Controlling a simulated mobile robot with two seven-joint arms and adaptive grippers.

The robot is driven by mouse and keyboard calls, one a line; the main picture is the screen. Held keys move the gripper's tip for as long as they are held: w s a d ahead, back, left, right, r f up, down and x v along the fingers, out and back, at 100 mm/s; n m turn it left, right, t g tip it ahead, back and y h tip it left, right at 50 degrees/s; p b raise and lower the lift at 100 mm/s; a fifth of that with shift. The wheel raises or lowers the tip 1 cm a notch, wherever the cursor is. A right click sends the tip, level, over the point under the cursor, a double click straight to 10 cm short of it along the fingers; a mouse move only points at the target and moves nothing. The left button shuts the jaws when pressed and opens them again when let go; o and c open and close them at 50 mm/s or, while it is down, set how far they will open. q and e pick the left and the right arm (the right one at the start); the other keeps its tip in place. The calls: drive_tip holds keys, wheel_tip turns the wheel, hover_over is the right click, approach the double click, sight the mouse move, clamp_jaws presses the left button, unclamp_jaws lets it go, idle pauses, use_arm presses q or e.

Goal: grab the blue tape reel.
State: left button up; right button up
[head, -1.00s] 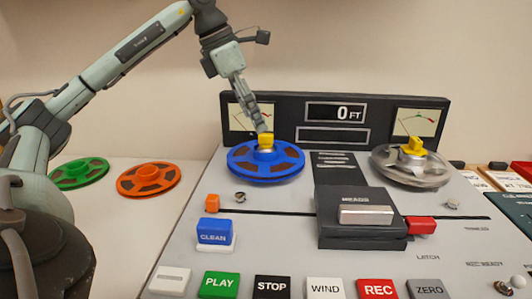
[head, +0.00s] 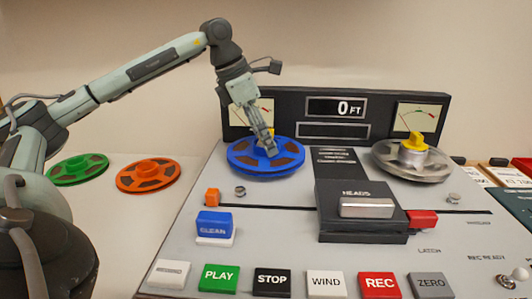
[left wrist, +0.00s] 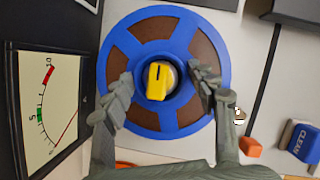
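The blue tape reel (head: 240,156) lies flat on the left side of the tape deck's grey top. In the left wrist view the reel (left wrist: 178,24) shows from above, with brown tape between its spokes and a yellow knob (left wrist: 157,80) at its hub. My left gripper (head: 267,152) points down at the hub in the head view and hides part of the yellow knob. In the left wrist view its fingers (left wrist: 165,82) are apart, one on each side of the hub, with gaps to the knob. Whether the fingertips touch the reel is unclear. My right gripper is out of view.
A meter panel (head: 292,108) stands upright right behind the reel. A silver reel (head: 437,170) with a yellow knob is at the right. Green (head: 92,163) and orange (head: 165,184) reels lie at the left. A black heads block (head: 340,222) and several buttons lie in front.

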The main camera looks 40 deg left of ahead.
use_arm(q)
drive_tip(key=c, duration=1)
drive_tip(key=shift+o, duration=0.2)
drive_tip(key=shift+r, duration=0.1)
